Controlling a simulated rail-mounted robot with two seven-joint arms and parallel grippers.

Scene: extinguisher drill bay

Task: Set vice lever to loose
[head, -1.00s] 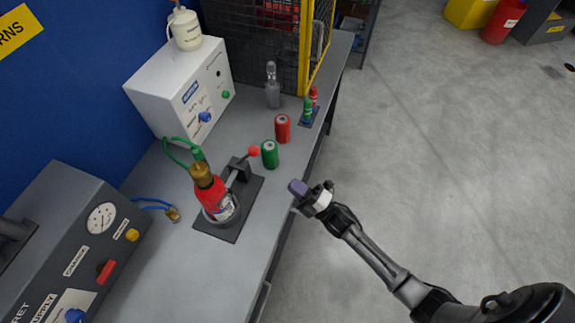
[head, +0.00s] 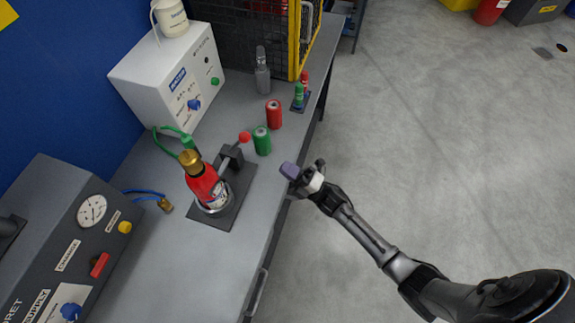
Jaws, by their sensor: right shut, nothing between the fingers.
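The vice (head: 231,157) stands on a dark base plate (head: 222,212) on the grey bench. Its lever (head: 231,149) slants up to the right and ends in a red ball knob (head: 245,138). A small red extinguisher (head: 203,186) with a brass top stands tilted in the vice's ring. My right gripper (head: 290,171) is shut and empty, beyond the bench's right edge, to the right of and a little below the knob in the picture, apart from it. My left gripper is not in view.
A green can (head: 261,140) stands close beside the knob, with a red can (head: 274,114) behind it. A white box (head: 172,80), a grey bottle (head: 262,72) and a yellow-framed cage (head: 296,40) stand farther back. A gauge panel (head: 75,225) is at left.

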